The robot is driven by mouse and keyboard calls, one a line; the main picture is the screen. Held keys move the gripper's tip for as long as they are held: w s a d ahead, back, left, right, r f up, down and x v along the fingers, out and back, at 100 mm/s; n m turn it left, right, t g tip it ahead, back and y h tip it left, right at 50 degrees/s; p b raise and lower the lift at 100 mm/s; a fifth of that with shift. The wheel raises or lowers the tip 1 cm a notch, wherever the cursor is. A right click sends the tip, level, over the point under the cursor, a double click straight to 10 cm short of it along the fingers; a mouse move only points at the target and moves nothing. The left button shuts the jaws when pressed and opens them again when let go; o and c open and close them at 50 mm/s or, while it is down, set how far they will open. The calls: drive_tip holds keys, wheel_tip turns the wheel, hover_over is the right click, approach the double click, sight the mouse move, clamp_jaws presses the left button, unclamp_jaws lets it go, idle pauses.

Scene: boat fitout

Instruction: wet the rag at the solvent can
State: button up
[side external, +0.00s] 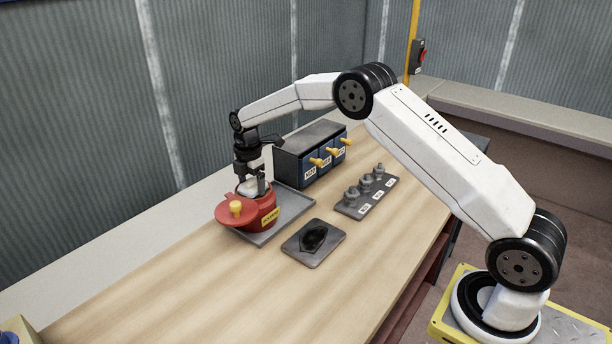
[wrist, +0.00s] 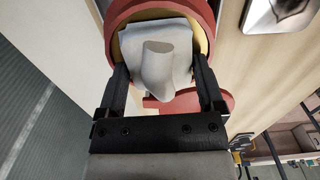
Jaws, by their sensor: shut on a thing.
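The solvent can (side external: 265,214) is a red round can with a yellow label, standing on a grey tray. Its red lid (side external: 236,210) with a yellow knob is off the opening, on the can's left side. My gripper (side external: 252,188) points down at the can's mouth. It is shut on the pale grey rag (wrist: 158,62), which is bunched up between the fingers. In the wrist view the rag lies within the can's red rim (wrist: 160,9), over a yellowish inside. How deep it reaches and whether it touches liquid is hidden.
A dark box (side external: 310,152) with blue, yellow-handled drawers stands behind the tray (side external: 290,207). A rack (side external: 367,197) with three grey fittings is to the right. A grey plate (side external: 314,243) with a black patch lies in front. The bench's near left is clear.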

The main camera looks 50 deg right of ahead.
sight(255, 189)
drive_tip(key=shift+r, duration=0.15)
drive_tip(key=shift+r, duration=3.4)
drive_tip(key=shift+s+f, duration=0.1)
drive_tip(key=s+m, duration=0.1)
drive_tip(key=s+a+m, duration=0.1)
drive_tip(key=shift+f+m, duration=0.3)
drive_tip(key=shift+f, duration=0.05)
drive_tip(key=s+a+f+m, duration=0.2)
drive_tip(key=s+m, duration=0.5)
drive_tip(key=s, duration=0.2)
drive_tip(key=s+a+f+m, duration=0.1)
drive_tip(key=s+f+m, duration=0.2)
drive_tip(key=s+m, duration=0.5)
drive_tip(key=shift+s+a, duration=0.35)
drive_tip(key=shift+s, duration=0.2)
